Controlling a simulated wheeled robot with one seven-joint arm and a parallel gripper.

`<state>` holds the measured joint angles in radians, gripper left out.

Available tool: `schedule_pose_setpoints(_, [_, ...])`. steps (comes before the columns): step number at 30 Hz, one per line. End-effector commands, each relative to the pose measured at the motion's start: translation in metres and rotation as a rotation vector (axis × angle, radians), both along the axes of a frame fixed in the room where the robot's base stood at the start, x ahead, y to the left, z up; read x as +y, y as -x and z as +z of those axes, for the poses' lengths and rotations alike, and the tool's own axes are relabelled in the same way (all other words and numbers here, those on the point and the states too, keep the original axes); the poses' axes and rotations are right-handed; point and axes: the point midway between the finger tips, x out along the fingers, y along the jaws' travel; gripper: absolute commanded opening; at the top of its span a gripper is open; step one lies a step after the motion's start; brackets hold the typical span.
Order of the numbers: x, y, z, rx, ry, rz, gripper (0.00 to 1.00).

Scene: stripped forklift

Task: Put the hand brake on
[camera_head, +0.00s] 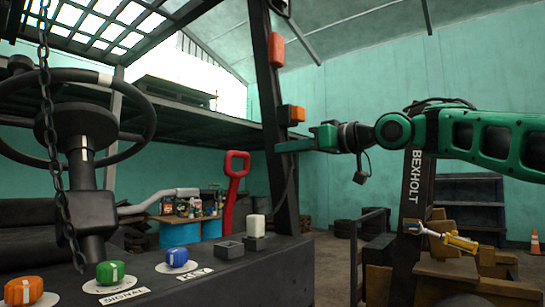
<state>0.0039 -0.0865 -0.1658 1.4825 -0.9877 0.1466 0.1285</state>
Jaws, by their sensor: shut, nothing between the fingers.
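A red lever with a loop-shaped grip (235,175) stands nearly upright behind the dark console, leaning slightly; it looks like the hand brake. My gripper (281,146) comes in from the right on my green arm. It is shut and empty, its fingers pointing left. In the picture it is above and to the right of the red grip, apart from it, and overlaps the dark cab post. I cannot tell its depth relative to the post.
The cab post (268,80) carries orange lamps. A steering wheel (78,115) and hanging chain (50,120) are at left. The console (250,270) has orange, green and blue knobs and a white-topped switch. A grey-handled lever (172,194) is left of the red one.

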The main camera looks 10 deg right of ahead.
Motion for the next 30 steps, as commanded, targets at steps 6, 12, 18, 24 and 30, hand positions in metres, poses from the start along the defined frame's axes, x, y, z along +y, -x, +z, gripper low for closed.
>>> schedule_pose_setpoints(6, [-0.01, 0.008, 0.0, 0.001, -0.001, -0.002, 0.0])
schedule_pose_setpoints(12, [-0.011, 0.009, 0.0, 0.001, -0.001, -0.002, 0.0])
schedule_pose_setpoints(18, [-0.017, 0.006, -0.007, 0.017, 0.005, -0.022, 0.0])
schedule_pose_setpoints(24, [-0.088, -0.007, -0.093, 0.22, 0.055, -0.247, 0.0])
schedule_pose_setpoints(30, [-0.205, 0.045, -0.26, 0.629, 0.134, -0.585, 0.0])
